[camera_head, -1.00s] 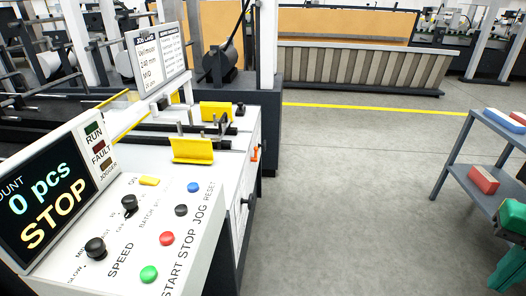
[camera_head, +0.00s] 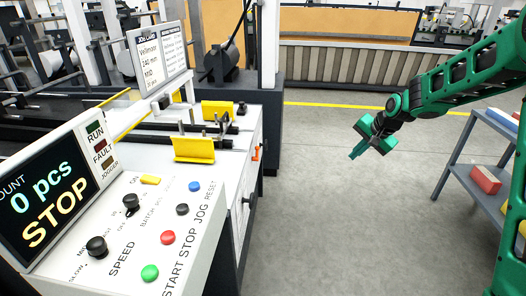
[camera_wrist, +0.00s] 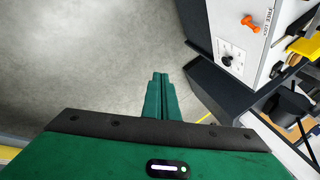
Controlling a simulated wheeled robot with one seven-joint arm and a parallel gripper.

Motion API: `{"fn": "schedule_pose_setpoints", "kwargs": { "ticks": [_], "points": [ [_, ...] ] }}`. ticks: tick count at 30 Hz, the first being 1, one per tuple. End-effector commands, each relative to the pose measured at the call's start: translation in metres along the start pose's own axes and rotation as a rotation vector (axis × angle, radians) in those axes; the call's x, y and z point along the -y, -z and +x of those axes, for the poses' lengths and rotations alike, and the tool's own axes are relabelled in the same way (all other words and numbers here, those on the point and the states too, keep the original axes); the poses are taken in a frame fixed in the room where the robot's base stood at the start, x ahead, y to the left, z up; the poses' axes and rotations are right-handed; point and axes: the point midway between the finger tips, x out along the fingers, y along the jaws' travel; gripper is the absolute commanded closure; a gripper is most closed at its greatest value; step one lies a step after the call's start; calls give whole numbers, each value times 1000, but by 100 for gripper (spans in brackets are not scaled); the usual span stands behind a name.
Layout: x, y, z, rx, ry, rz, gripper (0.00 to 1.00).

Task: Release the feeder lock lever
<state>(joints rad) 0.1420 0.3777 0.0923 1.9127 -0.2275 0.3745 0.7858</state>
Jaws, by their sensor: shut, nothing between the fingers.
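The feeder lock lever looks to be the small orange lever (camera_head: 256,152) on the right side face of the white machine. In the wrist view the orange lever (camera_wrist: 250,23) sits at the upper right, beside a label that seems to read "FREE LOCK". My green gripper (camera_head: 362,151) hangs over the open floor, to the right of the lever and well apart from it. In the wrist view my gripper's fingers (camera_wrist: 159,78) are together and empty, pointing at bare floor.
The control panel (camera_head: 130,225) has a screen reading 0 pcs and STOP, with knobs and coloured buttons. Yellow guides (camera_head: 194,150) stand on the feeder. A black knob (camera_wrist: 227,61) is below the lever. A grey shelf cart (camera_head: 462,172) stands at right. The floor between is clear.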

Motion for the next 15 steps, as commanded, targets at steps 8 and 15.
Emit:
{"fn": "schedule_pose_setpoints", "kwargs": {
  "ticks": [8, 15],
  "points": [
    [109, -18, 115, 101, 249, 189, 100],
    [182, -44, 190, 223, 447, 408, 100]
  ]
}}
